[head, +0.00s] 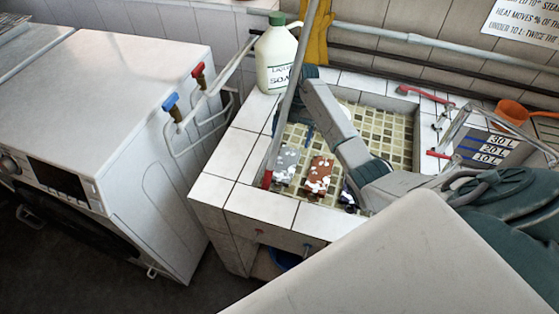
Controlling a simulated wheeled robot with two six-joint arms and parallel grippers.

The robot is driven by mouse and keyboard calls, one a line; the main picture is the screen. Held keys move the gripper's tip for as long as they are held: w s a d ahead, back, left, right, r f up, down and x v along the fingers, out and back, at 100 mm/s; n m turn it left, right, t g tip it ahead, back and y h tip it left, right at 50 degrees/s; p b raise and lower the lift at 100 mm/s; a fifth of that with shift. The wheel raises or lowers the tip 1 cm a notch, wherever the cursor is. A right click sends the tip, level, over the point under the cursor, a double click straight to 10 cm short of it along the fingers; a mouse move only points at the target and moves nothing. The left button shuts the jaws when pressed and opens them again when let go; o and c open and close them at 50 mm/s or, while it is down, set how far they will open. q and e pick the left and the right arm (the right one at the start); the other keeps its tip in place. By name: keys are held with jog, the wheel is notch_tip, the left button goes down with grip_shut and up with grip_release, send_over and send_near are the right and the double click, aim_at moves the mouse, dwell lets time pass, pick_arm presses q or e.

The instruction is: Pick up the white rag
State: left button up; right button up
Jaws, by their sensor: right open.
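A pale grey-white cloth, which looks like the white rag (287,160), lies in the left part of the tiled sink (238,163). A red-brown cloth with white patches (318,175) lies just right of it, and a dark blue one (347,196) is partly hidden by my right arm. My right arm reaches over the sink from the right. Its gripper (296,128) points down near the sink's left inner side, above and beyond the pale cloth. It is open and appears apart from the cloth; its fingertips are hard to make out. My left gripper is out of view.
A grey pole (291,98) with a red end slants across the sink's left side. A soap jug (275,62) stands on the back left rim. Yellow gloves (317,35) hang behind. A marked bucket (487,148) and orange scoop (511,111) are at right; a white machine (120,80) is left.

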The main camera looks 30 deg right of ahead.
jog(key=b, duration=0.3)
send_over(285, 164)
jog(key=w+d, duration=0.1)
jog(key=d, duration=0.1)
jog(key=f, duration=0.4)
jog(key=shift+w+d+f, duration=0.15)
jog(key=shift+w+f, duration=0.05)
jog(key=shift+f, duration=0.2)
jog(key=shift+s+f+b, duration=0.15)
jog(key=shift+f+b, duration=0.1)
jog(key=shift+b, duration=0.1)
jog(key=shift+b+x, duration=0.8)
jog(key=shift+x, duration=0.25)
jog(key=shift+p+x, duration=0.4)
jog(key=shift+x, duration=0.6)
jog(key=shift+s+a+f, duration=0.1)
jog(key=shift+a+f, duration=0.15)
jog(key=shift+a, duration=0.05)
jog(key=c, duration=1.1)
